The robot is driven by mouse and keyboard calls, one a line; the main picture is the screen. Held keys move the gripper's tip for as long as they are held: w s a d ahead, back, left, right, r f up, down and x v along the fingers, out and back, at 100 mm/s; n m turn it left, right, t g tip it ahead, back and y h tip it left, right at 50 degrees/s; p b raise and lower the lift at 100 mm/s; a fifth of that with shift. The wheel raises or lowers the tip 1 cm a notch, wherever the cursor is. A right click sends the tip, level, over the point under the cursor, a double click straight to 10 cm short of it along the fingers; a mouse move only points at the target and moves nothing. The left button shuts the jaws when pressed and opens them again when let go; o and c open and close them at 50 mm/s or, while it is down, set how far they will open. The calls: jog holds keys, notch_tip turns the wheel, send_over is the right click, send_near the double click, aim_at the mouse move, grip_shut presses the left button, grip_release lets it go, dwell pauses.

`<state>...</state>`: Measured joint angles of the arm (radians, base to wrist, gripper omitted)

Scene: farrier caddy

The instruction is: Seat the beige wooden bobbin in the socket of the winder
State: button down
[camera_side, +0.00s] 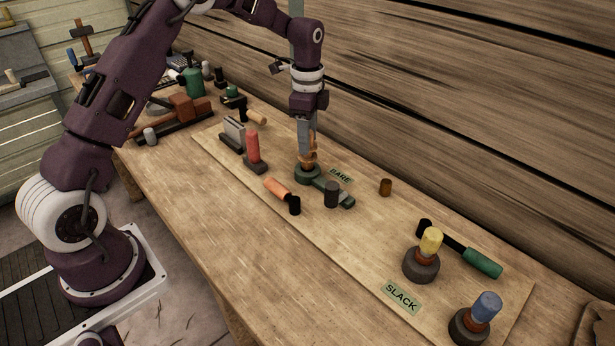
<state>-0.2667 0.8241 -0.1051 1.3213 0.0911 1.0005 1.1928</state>
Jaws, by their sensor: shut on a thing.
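My gripper (307,152) points straight down over the middle of the board and is shut on the beige wooden bobbin (312,163), of which only a small orange-tan part shows between and below the fingers. The bobbin is upright, directly over the round end of the green winder (307,176). Its lower end is at or just above the socket; I cannot tell whether it is fully seated. The winder's flat arm runs to the lower right, with a dark cylinder (332,194) standing by it. The socket's opening is hidden by the bobbin and fingers.
A BARE label (341,175) lies right of the winder. A red bobbin (253,148) stands on a dark base to the left, near an orange-handled tool (278,190). Yellow (431,241) and blue (486,307) bobbins stand on bases near the SLACK label (401,297).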

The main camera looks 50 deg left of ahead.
jog(key=shift+f, duration=1.6)
dwell(1.1)
jog(key=c, duration=0.7)
grip_release()
notch_tip(320, 180, up, 7)
jog(key=shift+r, duration=0.1)
jog(key=shift+r, duration=2.2)
